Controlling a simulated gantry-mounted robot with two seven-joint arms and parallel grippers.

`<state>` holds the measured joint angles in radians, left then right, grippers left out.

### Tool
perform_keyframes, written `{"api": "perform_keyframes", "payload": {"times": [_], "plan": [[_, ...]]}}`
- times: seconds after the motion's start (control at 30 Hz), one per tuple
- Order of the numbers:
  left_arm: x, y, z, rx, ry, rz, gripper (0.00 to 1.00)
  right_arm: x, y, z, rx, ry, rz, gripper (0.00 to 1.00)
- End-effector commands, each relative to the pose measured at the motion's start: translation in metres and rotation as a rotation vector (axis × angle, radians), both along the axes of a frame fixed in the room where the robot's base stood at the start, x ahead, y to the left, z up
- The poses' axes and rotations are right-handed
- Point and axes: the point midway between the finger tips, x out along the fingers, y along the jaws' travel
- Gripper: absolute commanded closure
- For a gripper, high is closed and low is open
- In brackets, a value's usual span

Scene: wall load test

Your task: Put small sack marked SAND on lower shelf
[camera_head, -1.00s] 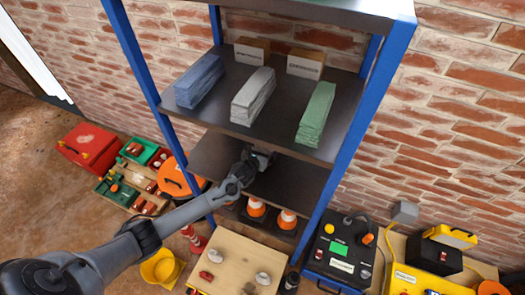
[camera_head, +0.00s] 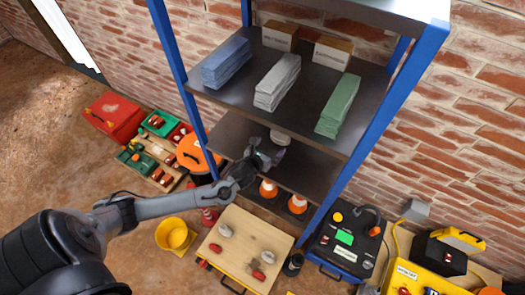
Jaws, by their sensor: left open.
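A small pale sack-like object (camera_head: 281,137) lies on the dark lower shelf (camera_head: 229,134), toward its back. Its marking is too small to read. My left gripper (camera_head: 268,157) is open and empty, just in front of the pale object at the front of the lower shelf, and appears apart from it. My right gripper is not in view.
The upper shelf (camera_head: 240,95) holds blue, grey and green stacks and two boxes. Blue uprights (camera_head: 392,118) flank the shelves. Orange-and-white cones (camera_head: 298,204) stand below. A wooden-topped table (camera_head: 243,245) with small grey and red items is in front.

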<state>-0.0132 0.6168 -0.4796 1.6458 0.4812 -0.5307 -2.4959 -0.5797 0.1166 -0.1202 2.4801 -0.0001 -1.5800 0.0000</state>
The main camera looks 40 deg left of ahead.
Motion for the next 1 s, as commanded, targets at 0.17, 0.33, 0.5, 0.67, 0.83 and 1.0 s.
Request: {"api": "perform_keyframes", "payload": {"times": [0.17,0.33,0.5,0.67,0.83,1.0], "plan": [[-0.018,-0.020,-0.004,-0.157,0.017,0.052,0.00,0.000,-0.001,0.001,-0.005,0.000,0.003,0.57],[-0.048,-0.059,-0.015,-0.517,0.060,0.212,0.00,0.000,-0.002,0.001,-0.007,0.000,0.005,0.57],[-0.094,-0.102,-0.017,-0.963,0.117,0.496,0.00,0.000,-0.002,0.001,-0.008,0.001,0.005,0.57],[-0.148,-0.135,-0.006,-1.376,0.149,0.889,0.00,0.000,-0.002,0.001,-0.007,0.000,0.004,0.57],[-0.202,-0.152,0.014,-1.683,0.111,1.349,0.00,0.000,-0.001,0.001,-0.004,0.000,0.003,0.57],[-0.244,-0.156,0.032,-1.838,0.009,1.729,0.00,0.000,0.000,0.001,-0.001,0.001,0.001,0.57]]}}
